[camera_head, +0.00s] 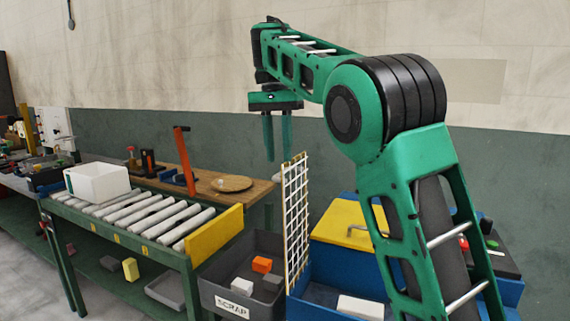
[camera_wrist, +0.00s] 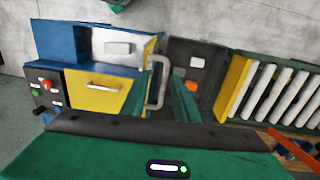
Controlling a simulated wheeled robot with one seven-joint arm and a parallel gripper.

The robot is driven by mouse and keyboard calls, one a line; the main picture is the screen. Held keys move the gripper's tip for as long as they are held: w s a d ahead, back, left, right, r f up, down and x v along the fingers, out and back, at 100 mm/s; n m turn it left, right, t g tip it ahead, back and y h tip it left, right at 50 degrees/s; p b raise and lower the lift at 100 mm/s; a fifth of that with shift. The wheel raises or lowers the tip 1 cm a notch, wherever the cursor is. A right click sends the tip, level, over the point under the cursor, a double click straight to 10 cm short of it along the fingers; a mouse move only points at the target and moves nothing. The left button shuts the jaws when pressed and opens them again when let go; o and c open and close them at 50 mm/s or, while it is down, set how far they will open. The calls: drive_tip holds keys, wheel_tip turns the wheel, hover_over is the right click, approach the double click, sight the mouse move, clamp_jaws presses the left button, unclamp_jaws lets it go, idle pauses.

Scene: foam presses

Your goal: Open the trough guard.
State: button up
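The trough guard (camera_head: 296,225), a white wire mesh panel, stands upright at the left edge of the blue trough (camera_head: 318,296). The trough is uncovered and holds a white block (camera_head: 360,307), also visible in the wrist view (camera_wrist: 118,48). My gripper (camera_head: 277,158) points down near the guard's top edge, with its two green fingers apart. In the wrist view, a grey U-shaped handle (camera_wrist: 163,84) shows between the fingers. I cannot tell whether they touch it. The mesh is hard to make out there.
A yellow lid (camera_head: 345,222) with a bar handle lies right of the guard. A grey scrap bin (camera_head: 236,303) holding several blocks stands to its left. Beyond it is a roller conveyor (camera_head: 140,212) with a white box (camera_head: 97,182). A red button (camera_wrist: 46,84) sits on the control panel.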

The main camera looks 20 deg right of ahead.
drive_tip(key=s+a+r, duration=0.4)
drive_tip(key=a+r, duration=0.1)
drive_tip(key=a, duration=0.2)
drive_tip(key=shift+c, duration=0.3)
